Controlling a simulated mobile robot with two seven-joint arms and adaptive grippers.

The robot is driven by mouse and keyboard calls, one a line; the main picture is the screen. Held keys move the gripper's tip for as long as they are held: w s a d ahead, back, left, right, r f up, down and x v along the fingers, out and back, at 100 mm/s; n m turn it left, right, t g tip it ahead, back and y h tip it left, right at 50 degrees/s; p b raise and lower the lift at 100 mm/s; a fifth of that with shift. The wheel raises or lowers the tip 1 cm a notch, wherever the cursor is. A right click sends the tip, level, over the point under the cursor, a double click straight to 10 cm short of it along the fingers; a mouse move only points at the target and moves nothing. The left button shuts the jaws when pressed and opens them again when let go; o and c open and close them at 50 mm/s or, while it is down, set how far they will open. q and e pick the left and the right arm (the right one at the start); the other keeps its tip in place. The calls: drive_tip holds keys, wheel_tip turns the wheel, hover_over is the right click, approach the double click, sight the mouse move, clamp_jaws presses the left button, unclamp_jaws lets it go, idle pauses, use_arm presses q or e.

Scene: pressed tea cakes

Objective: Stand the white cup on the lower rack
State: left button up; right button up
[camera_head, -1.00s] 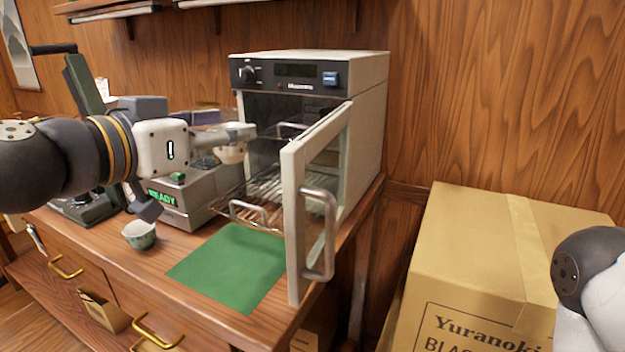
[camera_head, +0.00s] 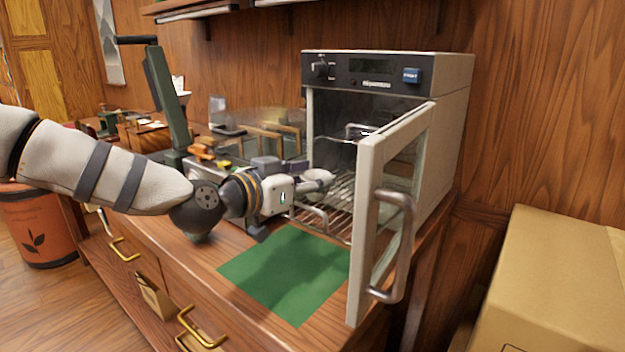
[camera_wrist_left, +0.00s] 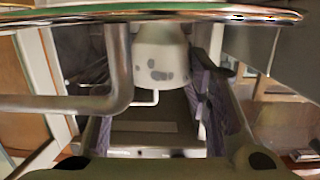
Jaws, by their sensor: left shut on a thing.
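My left gripper (camera_head: 306,187) is shut on the white cup (camera_head: 318,178) at the open front of the oven, low and close over the lower rack (camera_head: 341,192). I cannot tell whether the cup touches the rack. In the left wrist view, the cup (camera_wrist_left: 160,62), white with grey spots, sits between the dark fingers of my left gripper (camera_wrist_left: 158,105). A thick metal bar crosses in front at the left there, and a shiny rim hides the top. My arm hides part of the worktop. My right gripper is out of view.
The oven door (camera_head: 365,220) stands open to the right, its handle (camera_head: 400,245) sticking out. An upper rack (camera_head: 350,135) is above the cup. A green mat (camera_head: 290,275) lies clear in front. A cardboard box (camera_head: 555,280) stands at the right.

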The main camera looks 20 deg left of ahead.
use_arm(q)
drive_tip(key=shift+r, duration=0.2)
drive_tip(key=shift+f, duration=0.25)
drive_tip(key=o, duration=1.1)
drive_tip(key=shift+o, duration=0.2)
drive_tip(key=shift+r, duration=0.1)
drive_tip(key=shift+s+r, duration=0.1)
drive_tip(key=shift+r, duration=0.2)
drive_tip(key=p+v, duration=0.3)
drive_tip(key=v, duration=0.8)
drive_tip(key=shift+s+a+f, duration=0.2)
drive_tip(key=shift+s, duration=0.15)
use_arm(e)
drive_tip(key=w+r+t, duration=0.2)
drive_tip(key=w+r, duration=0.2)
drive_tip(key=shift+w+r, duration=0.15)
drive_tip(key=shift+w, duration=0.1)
